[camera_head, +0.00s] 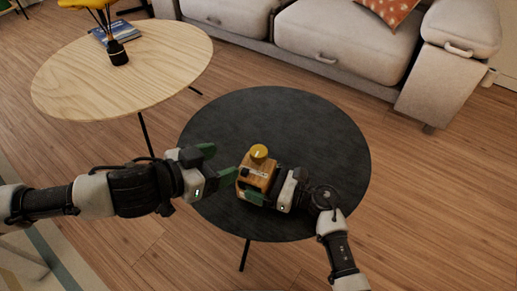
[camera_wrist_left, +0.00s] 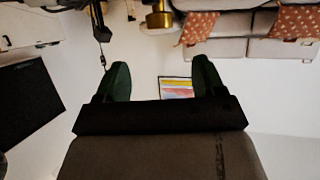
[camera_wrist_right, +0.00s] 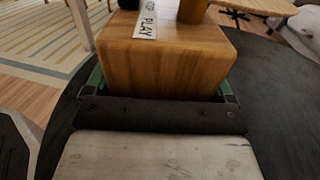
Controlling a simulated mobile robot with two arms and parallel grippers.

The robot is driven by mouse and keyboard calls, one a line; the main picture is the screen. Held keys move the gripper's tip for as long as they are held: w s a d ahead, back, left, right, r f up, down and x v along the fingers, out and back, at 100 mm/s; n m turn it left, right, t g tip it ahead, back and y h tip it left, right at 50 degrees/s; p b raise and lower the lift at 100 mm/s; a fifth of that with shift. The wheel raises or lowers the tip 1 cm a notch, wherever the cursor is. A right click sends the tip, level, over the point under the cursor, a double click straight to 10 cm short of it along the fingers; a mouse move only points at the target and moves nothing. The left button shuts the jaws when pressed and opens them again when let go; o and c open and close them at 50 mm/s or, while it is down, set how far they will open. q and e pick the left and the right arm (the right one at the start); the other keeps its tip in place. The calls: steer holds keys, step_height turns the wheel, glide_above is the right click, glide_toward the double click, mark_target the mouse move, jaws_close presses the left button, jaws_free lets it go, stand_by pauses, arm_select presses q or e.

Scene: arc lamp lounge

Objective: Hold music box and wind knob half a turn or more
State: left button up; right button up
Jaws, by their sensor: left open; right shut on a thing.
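My right gripper (camera_head: 259,184) is shut on the box's body from the right. In the right wrist view the box (camera_wrist_right: 165,60) sits between the green fingers, with a "PLAY" label on top; the knob (camera_wrist_right: 193,10) is cut off by the upper edge. My left gripper (camera_head: 217,163) is open and empty, left of the box and apart from it. In the left wrist view nothing is between its fingers (camera_wrist_left: 160,80).
A light wood table (camera_head: 150,75) at the back left bears a dark vase (camera_head: 117,53) and a blue book (camera_head: 113,33). A grey sofa (camera_head: 340,38) stands behind. The black table's back and right parts are clear.

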mark_target(258, 151)
arm_select(q)
steer(key=x, duration=1.1)
steer(key=shift+w+d+f, duration=0.2)
steer(key=shift+d, duration=0.05)
steer(key=shift+c, duration=0.2)
steer(key=c, duration=0.9)
